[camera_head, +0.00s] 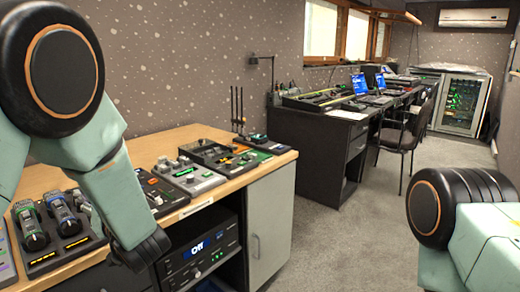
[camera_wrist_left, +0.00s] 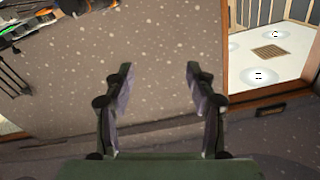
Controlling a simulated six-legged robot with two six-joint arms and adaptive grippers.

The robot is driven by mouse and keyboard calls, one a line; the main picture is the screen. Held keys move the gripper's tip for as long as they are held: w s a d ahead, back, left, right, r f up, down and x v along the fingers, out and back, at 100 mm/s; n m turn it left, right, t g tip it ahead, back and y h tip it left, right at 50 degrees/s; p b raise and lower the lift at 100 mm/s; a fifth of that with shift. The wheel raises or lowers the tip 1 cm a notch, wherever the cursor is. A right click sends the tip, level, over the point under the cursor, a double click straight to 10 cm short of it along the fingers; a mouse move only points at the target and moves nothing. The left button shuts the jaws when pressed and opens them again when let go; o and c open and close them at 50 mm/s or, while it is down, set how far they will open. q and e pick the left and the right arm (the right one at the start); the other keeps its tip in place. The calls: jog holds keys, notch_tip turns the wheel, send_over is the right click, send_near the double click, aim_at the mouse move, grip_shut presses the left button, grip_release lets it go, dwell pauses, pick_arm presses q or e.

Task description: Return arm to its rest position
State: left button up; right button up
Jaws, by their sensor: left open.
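My left gripper (camera_wrist_left: 158,74) shows in the left wrist view with its two dark fingers spread apart and nothing between them. A speckled grey-brown wall (camera_wrist_left: 185,40) is behind the fingers. In the head view my left arm (camera_head: 105,190) comes in from the left, bends down over the front of the wooden desk (camera_head: 283,158) and ends in a dark part at the desk's front edge. I cannot make out the left fingers there. My right arm (camera_head: 480,240) shows only at the lower right, and its gripper is outside the frames.
Lighting consoles with faders (camera_head: 188,176) stand on the desk close to my left arm. Under the desk are a black rack unit (camera_head: 200,255) and a grey cabinet door (camera_head: 268,222). Grey carpet (camera_head: 340,235) is clear between.

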pick_arm(q)
jog(key=s+d+f+m+g+h, duration=0.1)
jog(key=s+d+f+m+h, duration=0.2)
jog(key=f, duration=0.4)
jog(key=s+d+f+g+h+p, duration=0.1)
jog(key=s+d+f+h, duration=0.3)
jog(key=f, duration=0.4)
jog(key=s+d+f+m+g+h, duration=0.1)
jog(key=s+d+f+m+h, duration=0.1)
jog(key=s+f+h, duration=0.35)
jog(key=s+d+f+g, duration=0.1)
jog(key=s+f+g, duration=0.2)
jog(key=s, duration=0.6)
jog(key=s+d+f+m+g+h+p, duration=0.1)
jog(key=s+f, duration=0.4)
jog(key=s, duration=0.5)
jog(key=s+d+f+g+p, duration=0.1)
jog(key=s+f+g, duration=0.3)
jog(key=s, duration=0.5)
jog(key=shift+s+d+g, duration=0.2)
jog(key=shift+d+g, duration=0.1)
jog(key=shift+d, duration=0.2)
pick_arm(e)
jog(key=r, duration=0.1)
jog(key=s+r, duration=0.1)
jog(key=r, duration=0.1)
pick_arm(q)
jog(key=shift+h, duration=0.25)
